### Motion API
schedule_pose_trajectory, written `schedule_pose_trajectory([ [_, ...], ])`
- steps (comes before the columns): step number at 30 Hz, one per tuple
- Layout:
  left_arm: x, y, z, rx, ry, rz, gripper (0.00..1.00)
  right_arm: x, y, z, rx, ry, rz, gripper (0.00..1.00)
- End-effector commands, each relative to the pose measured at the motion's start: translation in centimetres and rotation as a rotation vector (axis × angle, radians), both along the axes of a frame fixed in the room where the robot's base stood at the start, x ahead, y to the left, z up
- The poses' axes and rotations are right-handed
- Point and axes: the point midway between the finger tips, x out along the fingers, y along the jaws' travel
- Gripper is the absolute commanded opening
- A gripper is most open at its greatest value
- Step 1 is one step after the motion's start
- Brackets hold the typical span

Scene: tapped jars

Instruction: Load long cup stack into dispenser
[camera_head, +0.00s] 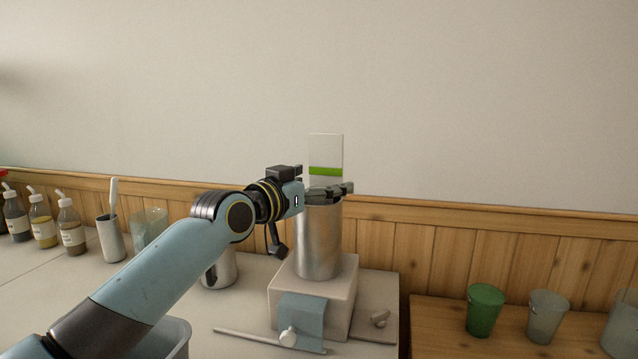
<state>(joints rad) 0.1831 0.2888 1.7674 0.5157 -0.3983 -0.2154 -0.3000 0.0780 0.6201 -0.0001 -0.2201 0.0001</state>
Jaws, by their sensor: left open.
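A metal cylinder (320,240) stands upright on a pale box (340,293), and together they look like the dispenser. A white upright shape with a green band (326,152) rises behind or out of the cylinder's top. I cannot tell whether it is the long cup stack or a panel behind. My left gripper (315,215) is open at the cylinder's upper left, with one finger across its rim in this view. The other finger hangs down on the left. The gripper hides part of the rim, and contact cannot be told. My right gripper is out of view.
A metal cup (219,269) is behind my left arm. A rod (265,340) lies in front. A green cup (485,310) and clear cup (546,316) stand on the lower wooden surface.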

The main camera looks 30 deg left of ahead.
Motion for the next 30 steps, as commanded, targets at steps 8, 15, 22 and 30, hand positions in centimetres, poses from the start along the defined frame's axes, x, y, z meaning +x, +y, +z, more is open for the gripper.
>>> schedule_pose_trajectory([
  [8,-0.5,0.1,0.1,0.001,-0.001,0.0,0.92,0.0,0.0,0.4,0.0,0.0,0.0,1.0],
  [15,-1.4,0.2,0.2,0.001,0.0,0.001,0.92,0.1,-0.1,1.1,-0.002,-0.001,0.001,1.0],
  [22,-2.3,0.3,0.2,0.002,-0.001,0.0,0.92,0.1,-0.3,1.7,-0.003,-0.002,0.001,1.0],
  [30,-3.4,0.5,0.2,0.001,0.0,0.001,0.92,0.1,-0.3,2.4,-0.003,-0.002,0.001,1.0],
])
